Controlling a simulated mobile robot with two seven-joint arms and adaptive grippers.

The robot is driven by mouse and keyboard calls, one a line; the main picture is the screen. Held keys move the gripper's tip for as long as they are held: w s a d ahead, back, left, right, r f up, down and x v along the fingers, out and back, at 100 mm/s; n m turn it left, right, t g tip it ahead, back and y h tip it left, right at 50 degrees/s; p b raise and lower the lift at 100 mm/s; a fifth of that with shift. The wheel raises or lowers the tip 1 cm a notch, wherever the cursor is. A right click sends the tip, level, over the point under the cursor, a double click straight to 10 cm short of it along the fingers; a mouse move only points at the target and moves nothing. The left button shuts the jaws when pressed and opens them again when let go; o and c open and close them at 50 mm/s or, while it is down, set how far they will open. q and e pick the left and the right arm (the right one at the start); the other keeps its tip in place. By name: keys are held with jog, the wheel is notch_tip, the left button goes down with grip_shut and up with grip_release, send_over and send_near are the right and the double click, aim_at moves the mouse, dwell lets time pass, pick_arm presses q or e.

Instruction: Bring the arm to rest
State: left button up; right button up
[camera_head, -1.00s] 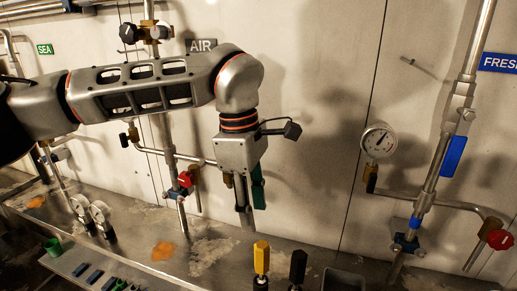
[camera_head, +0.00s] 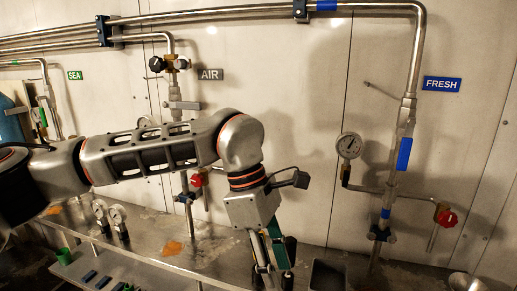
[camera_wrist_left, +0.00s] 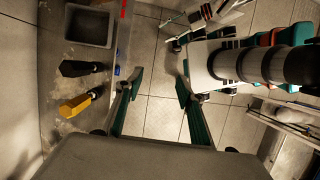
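My left arm (camera_head: 150,155) reaches in from the left, bends at the elbow and hangs down over the front of the metal bench. Its gripper (camera_head: 270,265) points downward at the lower edge of the head view. In the left wrist view, the gripper's two green-padded fingers (camera_wrist_left: 158,92) are wide apart, with only tiled floor showing between them. Beside them on the bench stand a yellow-handled tool (camera_wrist_left: 82,106) and a black-handled tool (camera_wrist_left: 82,68), both clear of the fingers. My right gripper does not show in either view.
The metal bench (camera_head: 215,255) runs along the wall, with a dark square bin (camera_head: 327,273) right of the gripper. Pipes, a pressure gauge (camera_head: 349,146) and a red valve (camera_head: 446,218) are on the wall. A lower shelf (camera_head: 140,270) holds small items.

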pick_arm(q)
jog(key=s+d+r+n+g+h, duration=0.35)
jog(key=s+d+g+h, duration=0.35)
jog(key=s+d+h, duration=0.55)
jog(key=w+a+n+t+h, duration=0.2)
jog(key=w+n+t+h, duration=0.2)
jog(key=w+n+t, duration=0.45)
jog(key=w+a+n+t+h, duration=0.2)
jog(key=w+n+t+h, duration=0.3)
jog(key=n, duration=0.7)
jog(key=w+a+f+n+t+y, duration=0.4)
jog(key=a+f+n+t+y, duration=0.8)
jog(key=f+n, duration=0.4)
jog(key=s+a+f+n+y, duration=0.3)
jog(key=a+f+n+y, duration=0.45)
jog(key=f, duration=0.55)
jog(key=s+a+f+n+g+y, duration=0.2)
jog(key=s+a+f+n+g, duration=0.4)
jog(key=s+a+f, duration=0.6)
jog(key=s+f, duration=0.3)
jog(key=f, duration=0.1)
jog(key=shift+a+f+y+p, duration=0.2)
jog(key=shift+a+y+p, duration=0.05)
jog(key=shift+y+p, duration=0.15)
